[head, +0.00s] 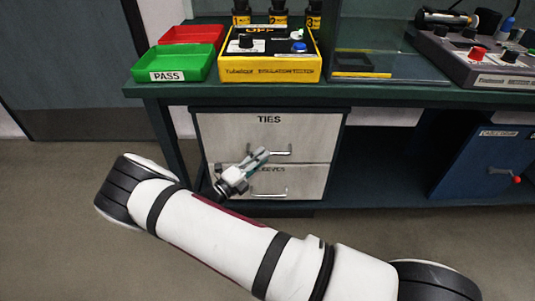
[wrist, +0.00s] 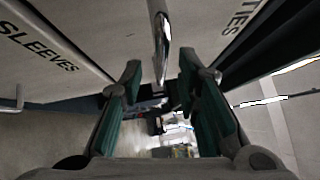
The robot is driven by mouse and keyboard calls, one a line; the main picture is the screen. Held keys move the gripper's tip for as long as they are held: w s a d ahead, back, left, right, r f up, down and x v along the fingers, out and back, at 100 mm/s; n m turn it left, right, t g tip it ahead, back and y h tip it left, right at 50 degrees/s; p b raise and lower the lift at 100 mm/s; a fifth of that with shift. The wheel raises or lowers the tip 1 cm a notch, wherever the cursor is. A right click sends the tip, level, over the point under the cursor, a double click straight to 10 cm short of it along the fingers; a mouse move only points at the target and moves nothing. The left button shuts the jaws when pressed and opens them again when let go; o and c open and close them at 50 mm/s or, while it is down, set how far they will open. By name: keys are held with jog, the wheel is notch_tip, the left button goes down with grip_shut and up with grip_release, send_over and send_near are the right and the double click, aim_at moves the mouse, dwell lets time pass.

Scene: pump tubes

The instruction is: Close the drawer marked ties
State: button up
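The drawer marked TIES (head: 225,135) is the upper pale drawer under the bench. Its front seems to stand out a little from the cabinet; how far is hard to tell. Its metal handle (head: 285,153) is partly behind my gripper (head: 262,155), which is in front of the drawer's lower middle. In the wrist view, the TIES front (wrist: 205,25) is at the upper right. The bar handle (wrist: 162,40) appears in line with the gap between the open fingers of my gripper (wrist: 160,72). I cannot tell whether they touch it.
The SLEEVES drawer (head: 305,180) is directly below, with its own handle. The bench top above holds a green PASS tray (head: 185,62), a red tray (head: 195,34) and a yellow tester (head: 270,70). A blue cabinet (head: 480,165) stands at the right. The floor at left is clear.

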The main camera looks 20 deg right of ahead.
jog(key=v, duration=0.8)
